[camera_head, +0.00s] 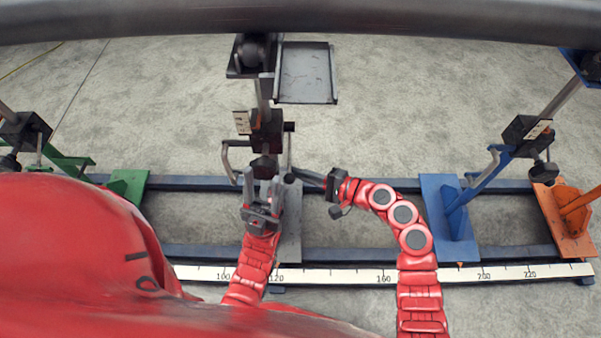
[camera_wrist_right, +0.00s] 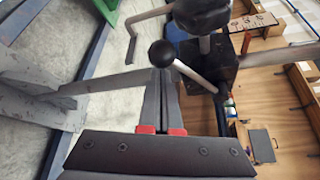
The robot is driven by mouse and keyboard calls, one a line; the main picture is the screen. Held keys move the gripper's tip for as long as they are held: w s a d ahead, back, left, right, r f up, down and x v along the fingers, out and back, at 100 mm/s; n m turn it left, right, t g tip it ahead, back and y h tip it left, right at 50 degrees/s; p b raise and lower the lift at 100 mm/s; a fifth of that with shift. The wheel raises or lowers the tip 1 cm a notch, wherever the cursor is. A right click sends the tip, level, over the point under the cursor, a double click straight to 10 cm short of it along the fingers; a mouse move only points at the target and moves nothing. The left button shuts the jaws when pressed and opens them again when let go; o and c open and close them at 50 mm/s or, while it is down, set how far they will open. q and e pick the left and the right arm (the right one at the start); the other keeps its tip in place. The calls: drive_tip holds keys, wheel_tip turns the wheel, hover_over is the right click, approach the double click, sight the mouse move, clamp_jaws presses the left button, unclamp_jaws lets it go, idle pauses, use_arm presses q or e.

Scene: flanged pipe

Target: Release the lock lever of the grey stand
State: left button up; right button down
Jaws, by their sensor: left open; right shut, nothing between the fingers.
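The grey stand (camera_head: 290,225) is in the middle of the head view, with a black clamp block (camera_head: 266,137) on its post. Its lock lever (camera_head: 289,150) is a thin rod at the block's right side. In the right wrist view the lever (camera_wrist_right: 195,77) ends in a black ball (camera_wrist_right: 163,53). My right gripper (camera_head: 293,173) is shut and empty, its tips close to the ball; it also shows in the wrist view (camera_wrist_right: 160,75). I cannot tell if they touch. My left gripper (camera_head: 263,182) is open and empty, in front of the stand's post.
A grey crank handle (camera_head: 228,158) sticks out left of the post. A grey tray (camera_head: 306,75) is behind it. Blue (camera_head: 448,220) and orange (camera_head: 566,220) stands are at right, a green stand (camera_head: 128,185) at left. A white scale (camera_head: 380,275) runs along the front rail.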

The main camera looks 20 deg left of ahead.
idle(0.3)
wheel_tip(320, 180, up, 10)
drive_tip(key=s+m+g+h+p, duration=0.2)
drive_tip(key=m+p, duration=0.4)
drive_tip(key=p, duration=2.3)
drive_tip(key=shift+d+r+m+g+h, duration=0.35)
drive_tip(key=shift+g+h, duration=0.35)
drive_tip(key=shift+g, duration=0.7)
drive_tip(key=shift+w+a+r+m+g+p, duration=0.1)
drive_tip(key=shift+w+r+m+g+p, duration=0.25)
drive_tip(key=shift+r+m+g, duration=0.3)
drive_tip(key=shift+r, duration=0.2)
